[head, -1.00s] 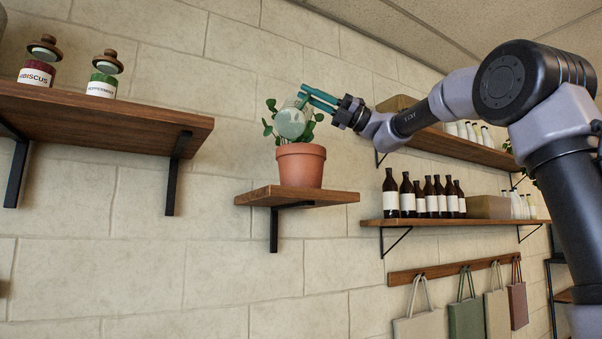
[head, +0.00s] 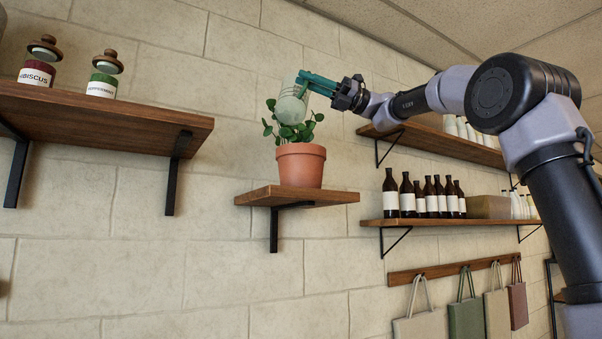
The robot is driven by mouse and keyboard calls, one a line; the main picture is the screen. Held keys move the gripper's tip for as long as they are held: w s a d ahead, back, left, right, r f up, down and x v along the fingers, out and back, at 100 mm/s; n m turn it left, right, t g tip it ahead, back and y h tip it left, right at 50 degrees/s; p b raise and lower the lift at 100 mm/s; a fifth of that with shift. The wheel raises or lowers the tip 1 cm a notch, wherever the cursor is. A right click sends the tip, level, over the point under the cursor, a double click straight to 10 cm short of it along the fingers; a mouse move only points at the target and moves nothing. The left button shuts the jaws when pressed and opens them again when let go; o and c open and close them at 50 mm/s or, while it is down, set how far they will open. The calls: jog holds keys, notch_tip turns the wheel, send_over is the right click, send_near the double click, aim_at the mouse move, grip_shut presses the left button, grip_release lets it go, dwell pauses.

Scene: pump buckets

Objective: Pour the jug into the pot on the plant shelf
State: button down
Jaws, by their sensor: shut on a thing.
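The terracotta pot (head: 300,168) with a leafy green plant (head: 291,131) stands upright on the small wooden plant shelf (head: 325,197). My gripper (head: 308,84) has teal fingers and is shut on the pale, see-through jug (head: 291,107). The jug is just above the plant and overlaps its top leaves in the picture. It looks close to upright, with a slight lean. I cannot tell whether anything is flowing from it.
A wooden shelf with labelled jars (head: 103,76) is at the left. At the right are a shelf of dark bottles (head: 427,194), an upper shelf (head: 450,147) and hanging bags (head: 467,312). Bare wall lies below the plant shelf.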

jog(key=shift+r, duration=0.85)
jog(key=n+h, duration=0.1)
jog(key=n, duration=0.2)
jog(key=shift+h, duration=0.4)
jog(key=shift+n+h, duration=0.7)
jog(key=shift+n, duration=0.6)
